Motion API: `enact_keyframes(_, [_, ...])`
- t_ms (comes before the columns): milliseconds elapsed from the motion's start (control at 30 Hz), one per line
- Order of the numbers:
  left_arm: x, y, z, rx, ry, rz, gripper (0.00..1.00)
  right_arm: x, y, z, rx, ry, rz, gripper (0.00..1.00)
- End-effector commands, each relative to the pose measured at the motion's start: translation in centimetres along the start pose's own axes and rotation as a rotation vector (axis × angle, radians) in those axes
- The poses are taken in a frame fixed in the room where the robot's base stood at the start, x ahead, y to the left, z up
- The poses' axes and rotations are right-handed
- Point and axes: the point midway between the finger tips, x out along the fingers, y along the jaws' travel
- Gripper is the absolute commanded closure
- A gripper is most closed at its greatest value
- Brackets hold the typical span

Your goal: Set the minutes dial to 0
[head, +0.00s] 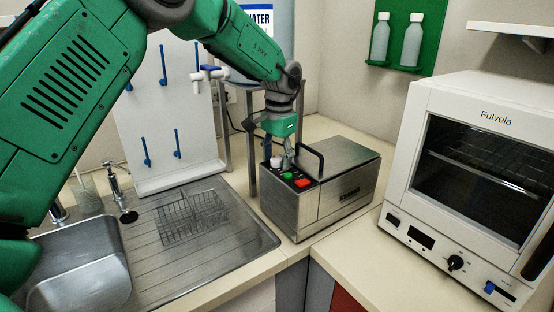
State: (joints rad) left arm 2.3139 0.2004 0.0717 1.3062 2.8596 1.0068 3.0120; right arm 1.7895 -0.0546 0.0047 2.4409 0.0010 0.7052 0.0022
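A steel box-shaped device (337,200) stands in the corner of the bench. Its top panel carries a pale round knob (276,162), a green button (288,176) and a red button (303,183). My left gripper (288,163) points down over this panel, just right of the pale knob and behind the green button. Its fingers look close together, and what lies between or under them is hidden. The white oven (484,256) at right has a black dial (455,262) on its lower front. No minutes marking is readable on either. My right gripper is out of view.
A black handle (312,157) arches over the device close to my gripper's right. A metal sink (85,275) and drainer with a wire basket (192,217) lie left. A white peg board (166,110) stands behind them. Bare counter (352,248) lies before the oven.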

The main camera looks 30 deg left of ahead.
Motion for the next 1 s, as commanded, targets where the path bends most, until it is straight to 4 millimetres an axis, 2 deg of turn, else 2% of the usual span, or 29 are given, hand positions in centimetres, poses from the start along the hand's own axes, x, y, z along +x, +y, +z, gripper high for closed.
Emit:
enact_keyframes(167, [-0.1,0.0,0.1,0.000,0.001,0.000,0.52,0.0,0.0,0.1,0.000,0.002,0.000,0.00])
enact_keyframes(267, [-0.9,0.0,0.0,0.000,0.003,0.000,0.52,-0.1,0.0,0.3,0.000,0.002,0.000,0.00])
enact_keyframes(700, [-9.4,-0.1,-0.1,0.000,0.003,0.001,0.52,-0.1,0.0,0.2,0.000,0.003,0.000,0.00])
enact_keyframes(833, [-11.0,-0.1,-0.2,0.001,0.002,0.001,0.52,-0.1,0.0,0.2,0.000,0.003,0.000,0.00])
enact_keyframes(1000, [-11.8,-0.1,-0.1,0.000,0.000,0.001,0.52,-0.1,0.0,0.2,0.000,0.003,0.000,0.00])
